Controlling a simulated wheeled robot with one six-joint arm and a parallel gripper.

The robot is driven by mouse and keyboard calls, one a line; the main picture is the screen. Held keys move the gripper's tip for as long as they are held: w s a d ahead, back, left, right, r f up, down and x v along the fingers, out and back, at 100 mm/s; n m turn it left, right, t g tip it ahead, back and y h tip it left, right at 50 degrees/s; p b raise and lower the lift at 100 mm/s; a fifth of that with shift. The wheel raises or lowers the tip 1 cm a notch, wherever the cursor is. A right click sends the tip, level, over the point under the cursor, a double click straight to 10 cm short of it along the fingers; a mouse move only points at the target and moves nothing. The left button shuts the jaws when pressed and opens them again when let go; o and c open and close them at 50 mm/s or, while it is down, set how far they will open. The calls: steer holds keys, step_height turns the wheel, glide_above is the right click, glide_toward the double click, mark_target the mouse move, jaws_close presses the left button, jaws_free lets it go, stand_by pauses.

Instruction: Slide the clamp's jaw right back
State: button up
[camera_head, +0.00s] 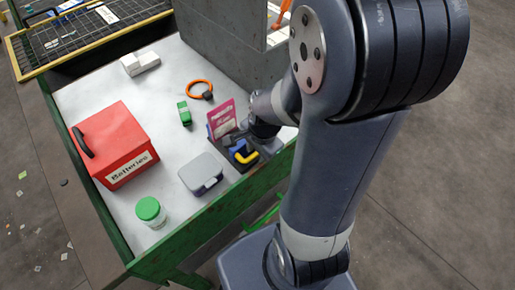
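A dark item with blue parts and a yellow bar (246,157) is near the table's front right edge; it may be the clamp, but it is too small to tell its jaw's position. It seems to sit in or on a dark tray (262,160). My gripper (262,131) is low at the table's right side, just behind and to the right of this item. My own arm and wrist cover most of the gripper. I cannot see its fingertips clearly, nor whether it touches anything.
A pink card (222,119) stands upright beside the gripper. A grey box (201,173), green-lidded jar (149,210), red "Batteries" box (115,145), green item (185,113), orange ring (199,90) and white block (140,61) share the table. A grey concrete block (225,45) rises behind.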

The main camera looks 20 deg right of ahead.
step_height(320, 180, up, 11)
steer(key=s+p, duration=0.1)
steer(key=shift+s+d+f, duration=0.15)
steer(key=shift+s+d, duration=0.15)
steer(key=shift+s, duration=0.1)
steer(key=shift+f, duration=0.15)
stand_by(0.4)
steer(key=f, duration=0.3)
steer(key=w+f, duration=0.1)
steer(key=f, duration=0.3)
steer(key=w+f+b, duration=0.1)
steer(key=f, duration=0.2)
steer(key=shift+a+f, duration=0.2)
steer(key=shift+a, duration=0.15)
steer(key=shift+w+a, duration=0.1)
steer(key=shift+w, duration=0.25)
steer(key=shift+r, duration=0.1)
